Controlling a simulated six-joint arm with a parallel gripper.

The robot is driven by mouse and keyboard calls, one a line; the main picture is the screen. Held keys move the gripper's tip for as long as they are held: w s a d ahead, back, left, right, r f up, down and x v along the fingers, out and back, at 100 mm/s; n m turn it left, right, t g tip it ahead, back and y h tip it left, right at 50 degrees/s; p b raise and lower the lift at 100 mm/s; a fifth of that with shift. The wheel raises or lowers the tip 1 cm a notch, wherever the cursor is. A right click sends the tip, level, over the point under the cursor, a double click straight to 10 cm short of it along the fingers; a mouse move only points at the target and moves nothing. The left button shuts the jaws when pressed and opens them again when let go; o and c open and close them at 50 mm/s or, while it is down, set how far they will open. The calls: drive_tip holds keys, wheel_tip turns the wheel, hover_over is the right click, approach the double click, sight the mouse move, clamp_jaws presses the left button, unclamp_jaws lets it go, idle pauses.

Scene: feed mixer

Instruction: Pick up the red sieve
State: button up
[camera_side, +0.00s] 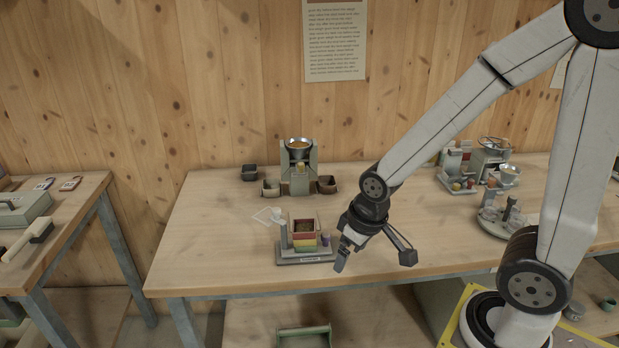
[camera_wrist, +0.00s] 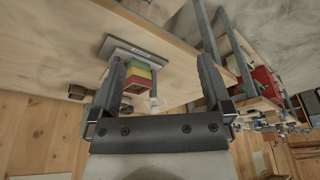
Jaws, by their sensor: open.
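The red sieve (camera_side: 303,236) looks like the top layer of a small stack of red, yellow and green square sieves. The stack stands on a grey base (camera_side: 306,257) near the front of the workbench. The red layer also shows in the wrist view (camera_wrist: 136,88), with the yellow and green layers beyond it towards the base. My gripper (camera_side: 375,259) is open and empty, to the right of the stack and apart from it. In the wrist view its two fingers are spread wide, and the stack appears between them, nearer the left finger.
A grey mill with a funnel (camera_side: 298,148) stands behind the stack, with small dark bins beside it. A pale upright post (camera_side: 282,234) rises at the stack's left. More devices (camera_side: 490,160) stand on the bench to the right.

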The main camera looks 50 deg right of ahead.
drive_tip(key=f+m+g, duration=0.1)
drive_tip(key=m, duration=0.2)
drive_tip(key=m+t+y, duration=0.8)
drive_tip(key=m+t, duration=0.1)
drive_tip(key=m, duration=1.6)
approach(294, 228)
drive_tip(key=shift+f+x, duration=0.15)
drive_tip(key=shift+x, duration=1.7)
drive_tip(key=shift+f+x, duration=0.1)
drive_tip(key=shift+x, duration=1.75)
drive_tip(key=shift+d, duration=0.2)
drive_tip(key=c, duration=1)
drive_tip(key=shift+r, duration=0.15)
